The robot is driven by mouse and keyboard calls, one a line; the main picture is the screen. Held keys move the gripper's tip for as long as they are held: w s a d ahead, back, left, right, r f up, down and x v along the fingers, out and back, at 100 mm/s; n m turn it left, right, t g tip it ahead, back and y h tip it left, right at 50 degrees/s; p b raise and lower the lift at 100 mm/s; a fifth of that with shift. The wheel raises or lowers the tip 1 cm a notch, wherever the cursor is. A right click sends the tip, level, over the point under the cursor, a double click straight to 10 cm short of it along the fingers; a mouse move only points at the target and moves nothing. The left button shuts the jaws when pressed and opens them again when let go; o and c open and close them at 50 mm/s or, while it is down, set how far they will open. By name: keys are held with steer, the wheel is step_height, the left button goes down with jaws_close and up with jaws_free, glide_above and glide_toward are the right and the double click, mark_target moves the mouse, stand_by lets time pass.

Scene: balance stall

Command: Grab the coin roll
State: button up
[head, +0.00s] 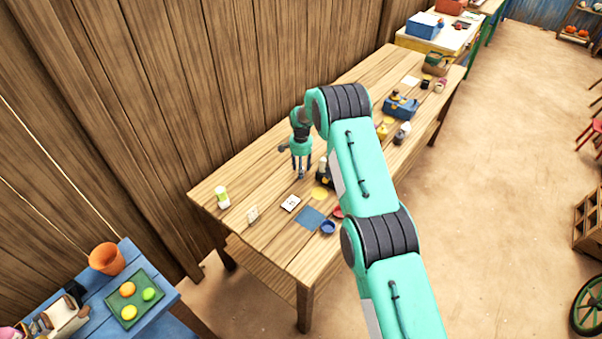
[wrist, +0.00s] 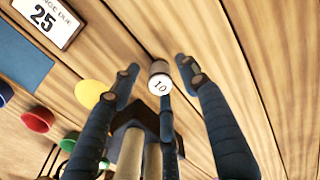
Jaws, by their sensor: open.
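A small upright cylinder with "10" on its pale end, which looks like the coin roll (wrist: 160,83), stands on the wooden table in the wrist view. My gripper (wrist: 157,70) is open, with its dark blue fingers on either side of this roll. Whether any finger touches it I cannot tell. In the head view my gripper (head: 301,168) points down over the table, and the roll is too small to make out clearly there. Two cream cylinders (wrist: 130,152) show by a dark object at the bottom of the wrist view.
A "25" card (wrist: 45,20), blue mat (head: 309,217), yellow disc (head: 319,193) and blue dish (head: 328,227) lie toward the near end of the table (head: 270,255). A green-and-white container (head: 222,198) stands at its left. A blue box (head: 401,107) stands farther back.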

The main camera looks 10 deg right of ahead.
jaws_close()
steer(key=shift+r, duration=0.15)
steer(key=shift+w+r, duration=0.1)
steer(key=shift+r, duration=1.45)
steer(key=shift+s+r, duration=0.15)
steer(key=shift+s, duration=0.2)
steer(key=s+d+r, duration=0.1)
steer(key=s, duration=1.4)
steer(key=shift+s+d+r+b, duration=0.15)
steer(key=shift+d+b, duration=0.05)
steer(key=shift+b, duration=0.1)
